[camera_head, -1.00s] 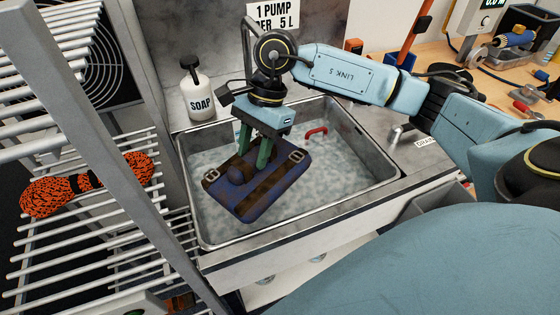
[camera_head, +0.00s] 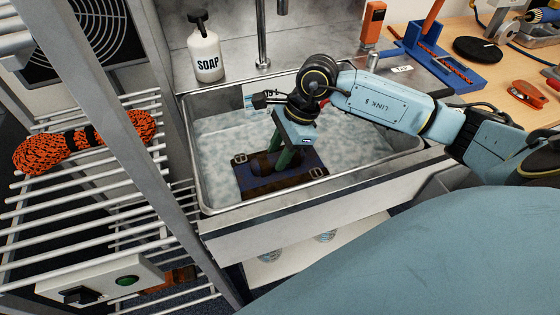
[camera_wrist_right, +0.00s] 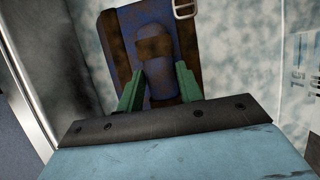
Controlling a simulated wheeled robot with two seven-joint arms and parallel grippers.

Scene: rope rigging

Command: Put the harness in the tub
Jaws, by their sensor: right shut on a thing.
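The harness is a blue pad with brown straps or stains and metal buckles (camera_head: 290,180). It is inside the metal tub (camera_head: 205,200), at the tub's near side, over pale, foamy-looking water. My right gripper (camera_head: 282,160) reaches down from above, and its green fingers are shut on the harness's raised middle part. In the right wrist view the harness (camera_wrist_right: 190,45) lies between the two green fingers (camera_wrist_right: 160,85), with one buckle at the top. I cannot tell whether the harness touches the water. My left gripper is not in view.
A white soap bottle (camera_head: 205,50) stands on the back ledge, near a faucet (camera_head: 263,35). A wire rack (camera_head: 90,190) with an orange rope coil (camera_head: 85,140) stands at left. A wooden bench (camera_head: 500,80) with a blue tool holder (camera_head: 440,60) is at right.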

